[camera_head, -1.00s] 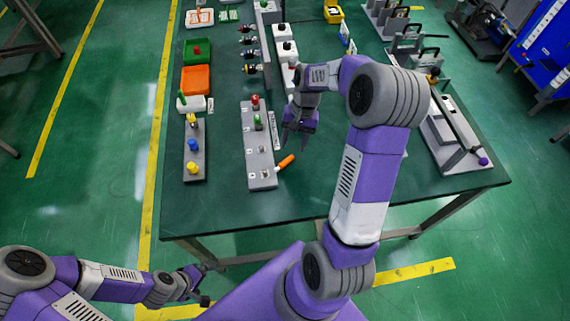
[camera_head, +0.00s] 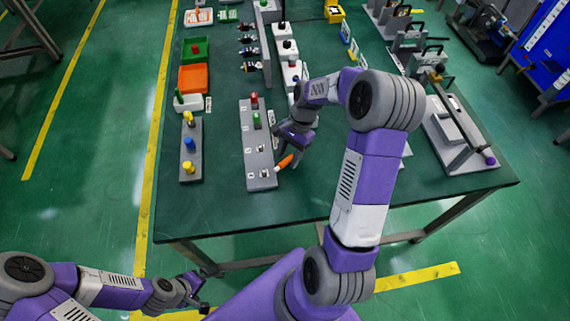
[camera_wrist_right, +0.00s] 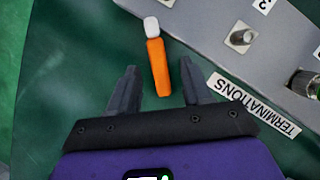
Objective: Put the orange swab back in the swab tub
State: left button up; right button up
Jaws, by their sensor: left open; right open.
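The orange swab (camera_head: 286,160) has a white tip and lies at the front right edge of the grey terminations block (camera_head: 262,183). In the right wrist view the swab (camera_wrist_right: 157,66) lies between the spread fingers of my right gripper (camera_wrist_right: 160,86), its white tip pointing away from the palm. My right gripper (camera_head: 290,151) is open, just above or around the swab; the height gap cannot be told. My left gripper (camera_head: 204,291) is open and empty, off the table's front edge. A small white tub (camera_head: 190,104) with a green upright piece stands at left; it may be the swab tub.
The terminations block carries a red and a green cap and bare connectors. A grey block (camera_head: 190,167) with yellow and blue knobs stands left of it. Orange (camera_head: 193,78) and green (camera_head: 195,48) trays lie behind the tub. The front of the table is clear.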

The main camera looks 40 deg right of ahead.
aim_at(288, 158)
jog(key=shift+a+f, duration=0.1)
jog(key=shift+f, duration=0.05)
jog(key=shift+c, duration=0.2)
grip_shut()
notch_tip(288, 158, up, 10)
jog(key=p, duration=0.3)
